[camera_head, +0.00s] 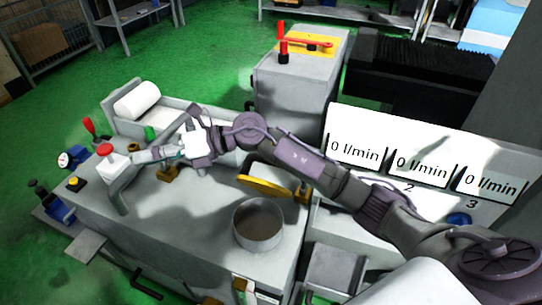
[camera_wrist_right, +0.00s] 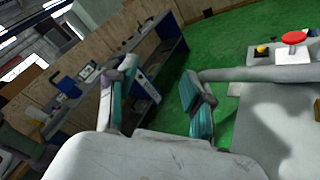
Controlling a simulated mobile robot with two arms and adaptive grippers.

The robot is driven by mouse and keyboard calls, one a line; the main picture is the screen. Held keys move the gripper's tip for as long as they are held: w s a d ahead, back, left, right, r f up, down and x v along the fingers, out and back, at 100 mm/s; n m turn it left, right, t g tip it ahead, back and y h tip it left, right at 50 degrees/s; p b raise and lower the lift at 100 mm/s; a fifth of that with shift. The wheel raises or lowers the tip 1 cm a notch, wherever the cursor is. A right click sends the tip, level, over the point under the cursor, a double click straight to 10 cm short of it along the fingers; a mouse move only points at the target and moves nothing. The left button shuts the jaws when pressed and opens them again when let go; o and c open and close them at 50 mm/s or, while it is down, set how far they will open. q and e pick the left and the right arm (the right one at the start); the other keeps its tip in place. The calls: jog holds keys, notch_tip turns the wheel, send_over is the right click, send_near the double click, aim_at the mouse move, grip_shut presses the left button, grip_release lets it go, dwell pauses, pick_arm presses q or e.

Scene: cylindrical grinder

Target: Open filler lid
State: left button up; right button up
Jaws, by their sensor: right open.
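A round open collar (camera_head: 258,226) stands on the grey machine top in the head view. Just behind it is a tilted round lid-like disc with a yellow rim (camera_head: 265,187), standing apart from the opening. I cannot tell for sure that this disc is the filler lid. My right arm reaches across from the right, behind the disc. My right gripper (camera_head: 162,141) is well to the left of the disc and collar, above the machine top. In the right wrist view the two teal-padded fingers (camera_wrist_right: 158,95) are apart with nothing between them. My left gripper does not show.
A red button (camera_head: 105,150) on a white box is close left of my right gripper, beside a bent grey handle (camera_head: 128,182). A white roll (camera_head: 137,101) lies behind. A grey cabinet (camera_head: 290,82) and flow display panels (camera_head: 355,146) stand behind and right.

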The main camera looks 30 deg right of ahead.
jog(key=w+d+f+n+g+h, duration=0.1)
jog(key=w+d+f+n+h, duration=0.15)
jog(key=d+h, duration=0.4)
jog(key=w+d+f+n+g+h, duration=0.1)
jog(key=w+d+f+g+h, duration=0.15)
jog(key=d, duration=0.65)
jog(key=s+d+r+m+h, duration=0.1)
jog(key=s+d+r+h, duration=0.15)
jog(key=d+h, duration=0.8)
jog(key=d+f+y+p, duration=0.1)
jog(key=f, duration=0.3)
jog(key=d+f+y+p, duration=0.1)
jog(key=f, duration=0.3)
jog(key=f+g+y+p, duration=0.1)
jog(key=f+y, duration=0.1)
jog(key=f, duration=0.2)
jog(key=shift+d+f, duration=0.3)
jog(key=shift+d, duration=0.1)
grip_shut()
